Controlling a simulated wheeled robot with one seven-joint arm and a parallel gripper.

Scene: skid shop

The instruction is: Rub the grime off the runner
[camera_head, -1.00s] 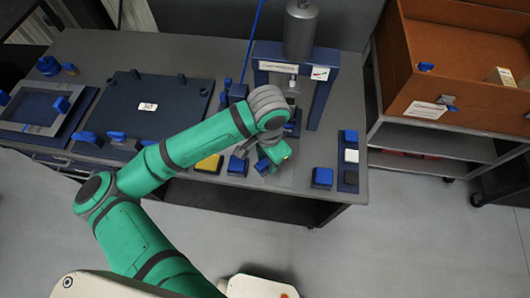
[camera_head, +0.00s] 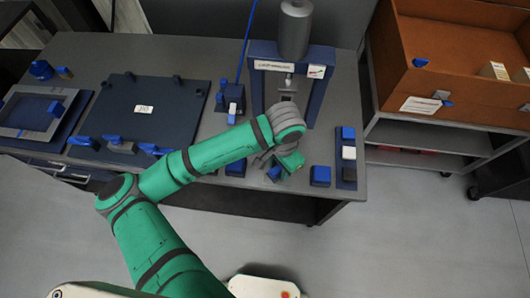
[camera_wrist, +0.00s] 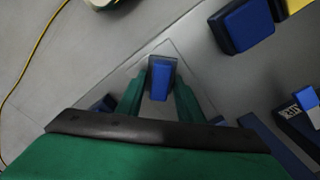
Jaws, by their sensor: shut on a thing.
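My gripper (camera_head: 284,172) is low over the front edge of the workbench (camera_head: 225,130). In the wrist view my gripper (camera_wrist: 160,90) is shut on a blue block (camera_wrist: 160,78), which sits between its green fingers. A bit of this block (camera_head: 274,173) shows in the head view. A pale, clear-looking rectangular outline (camera_wrist: 172,45) surrounds the fingertips in the wrist view. I cannot tell whether the block touches what is under it. I cannot make out the runner or any grime for certain; my arm hides part of the bench front.
A blue block (camera_head: 320,175) stands just right of my gripper, and another (camera_head: 236,167) to its left. A dark strip (camera_head: 346,175) with blue and white blocks is further right. A press (camera_head: 319,85) stands behind. A dark board (camera_head: 140,125) lies left. An orange crate (camera_head: 450,85) is right.

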